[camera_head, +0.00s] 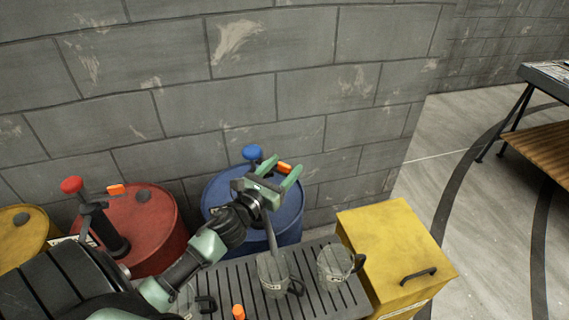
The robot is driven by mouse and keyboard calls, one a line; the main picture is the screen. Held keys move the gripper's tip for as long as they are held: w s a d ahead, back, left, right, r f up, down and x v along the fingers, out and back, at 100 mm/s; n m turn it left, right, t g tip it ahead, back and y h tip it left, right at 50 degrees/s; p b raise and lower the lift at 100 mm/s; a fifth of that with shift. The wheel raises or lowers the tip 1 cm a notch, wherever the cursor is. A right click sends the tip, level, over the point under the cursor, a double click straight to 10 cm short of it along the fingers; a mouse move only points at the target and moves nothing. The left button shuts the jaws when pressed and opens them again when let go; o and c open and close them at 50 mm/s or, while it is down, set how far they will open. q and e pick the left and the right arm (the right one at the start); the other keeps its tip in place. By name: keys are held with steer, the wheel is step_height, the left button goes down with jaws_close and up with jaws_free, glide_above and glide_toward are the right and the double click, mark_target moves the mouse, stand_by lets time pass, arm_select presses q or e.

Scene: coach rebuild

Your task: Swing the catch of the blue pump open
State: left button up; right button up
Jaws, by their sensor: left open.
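The blue pump shows its round blue knob (252,152) above the blue drum (290,220). Its orange catch (285,168) shows between the fingertips of my left gripper (281,168). The gripper is open, with one green finger on each side of the catch in the picture. I cannot tell whether either finger touches it. My gripper and wrist hide most of the blue pump's body. My right gripper is not in view.
A red pump (71,185) with an orange catch (117,189) stands on a red drum (160,225), left. A yellow drum (22,235) is farther left. Glass mugs (334,264) stand on a slatted grate (335,300) beside a yellow box (390,250). A block wall (270,60) rises behind.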

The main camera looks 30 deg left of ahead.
arm_select(q)
steer(key=shift+w, duration=0.35)
jaws_close()
stand_by(1.2)
